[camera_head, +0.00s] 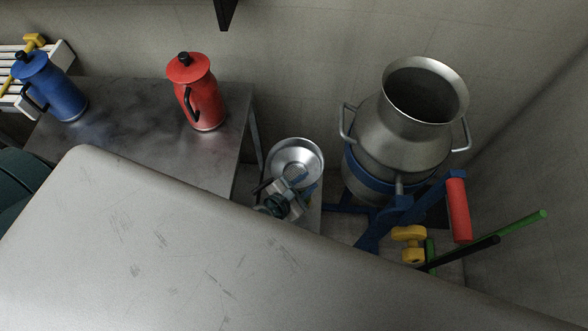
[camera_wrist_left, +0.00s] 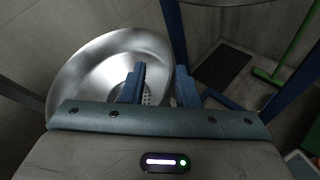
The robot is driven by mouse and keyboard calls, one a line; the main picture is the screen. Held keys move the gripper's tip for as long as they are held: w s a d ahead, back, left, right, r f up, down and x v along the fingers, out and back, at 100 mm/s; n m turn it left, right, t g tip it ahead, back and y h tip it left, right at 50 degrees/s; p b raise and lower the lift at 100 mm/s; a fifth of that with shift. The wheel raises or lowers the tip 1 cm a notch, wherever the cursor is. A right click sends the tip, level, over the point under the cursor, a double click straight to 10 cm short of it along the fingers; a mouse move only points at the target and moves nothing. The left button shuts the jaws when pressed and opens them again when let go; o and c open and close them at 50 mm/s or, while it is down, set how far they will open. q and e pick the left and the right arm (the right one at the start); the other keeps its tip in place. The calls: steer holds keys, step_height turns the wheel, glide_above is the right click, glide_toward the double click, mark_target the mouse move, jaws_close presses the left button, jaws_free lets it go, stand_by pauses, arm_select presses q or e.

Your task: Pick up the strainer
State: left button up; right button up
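The strainer (camera_head: 296,152) is a shiny metal bowl between the steel table and the big metal can in the head view. It fills the left middle of the left wrist view (camera_wrist_left: 85,75), where small holes show in its bottom. My left gripper (camera_head: 303,180) is at its near side, and its blue fingers (camera_wrist_left: 160,82) stand apart. In the wrist view one finger lies over the bowl's inside and the other just outside its right rim, so the rim shows between them. I cannot tell whether they touch it. My right gripper is not in view.
A large metal can (camera_head: 400,130) on a blue stand (camera_head: 372,232) is close on the right. A steel table (camera_head: 130,105) on the left carries a blue jug (camera_head: 50,88) and a red jug (camera_head: 197,95). A large grey surface (camera_head: 200,250) fills the foreground. A green handle (camera_head: 515,232) leans at right.

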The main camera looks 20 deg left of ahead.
arm_select(q)
steer(key=shift+x, duration=1)
jaws_close()
